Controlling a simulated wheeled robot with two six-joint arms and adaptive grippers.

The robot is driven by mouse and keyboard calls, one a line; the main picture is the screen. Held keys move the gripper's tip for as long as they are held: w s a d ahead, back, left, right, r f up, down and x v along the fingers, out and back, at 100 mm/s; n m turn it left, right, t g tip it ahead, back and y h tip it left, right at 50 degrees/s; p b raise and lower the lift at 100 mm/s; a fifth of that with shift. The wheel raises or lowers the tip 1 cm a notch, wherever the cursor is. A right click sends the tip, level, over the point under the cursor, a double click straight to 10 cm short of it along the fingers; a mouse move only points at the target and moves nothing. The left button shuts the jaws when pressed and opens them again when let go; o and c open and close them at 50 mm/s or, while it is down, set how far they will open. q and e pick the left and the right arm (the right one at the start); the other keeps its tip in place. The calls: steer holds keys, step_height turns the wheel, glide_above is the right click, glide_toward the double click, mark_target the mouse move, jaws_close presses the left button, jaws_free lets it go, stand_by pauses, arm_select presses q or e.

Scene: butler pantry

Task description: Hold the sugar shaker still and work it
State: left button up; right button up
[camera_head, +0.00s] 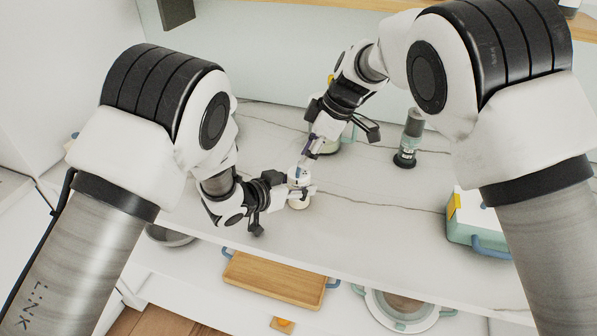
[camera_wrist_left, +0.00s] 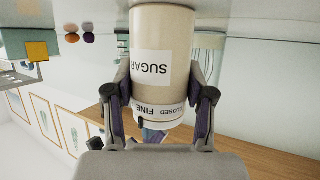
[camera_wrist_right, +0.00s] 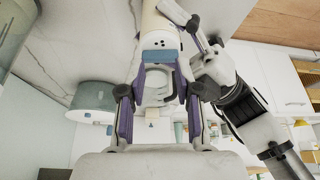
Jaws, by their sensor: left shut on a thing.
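The sugar shaker (camera_head: 299,199) is a small cream cylinder with a white top, standing on the pale counter. In the left wrist view its body (camera_wrist_left: 178,35) has a SUGAR label and a lower band reading CLOSED and FINE. My left gripper (camera_head: 294,192) is shut on it from the left, with fingers on both sides in the left wrist view. My right gripper (camera_head: 306,162) is above the shaker's top, its fingers apart. In the right wrist view the white top with a blue mark (camera_wrist_right: 159,54) is at the fingertips; contact is unclear.
A dark-and-grey bottle (camera_head: 408,140) stands at the back right. A teal-and-white box (camera_head: 460,226) with a blue handle is at the right. Below the counter edge are a wooden tray (camera_head: 275,279) and a round dish (camera_head: 373,300). Counter right of the shaker is clear.

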mark_target(303, 173)
steer(key=shift+x, duration=1.55)
steer(key=shift+s+f, duration=0.1)
steer(key=shift+o, duration=1.3)
steer(key=shift+r, duration=1.9)
steer(key=shift+c, duration=1.3)
steer(key=shift+r, duration=1.3)
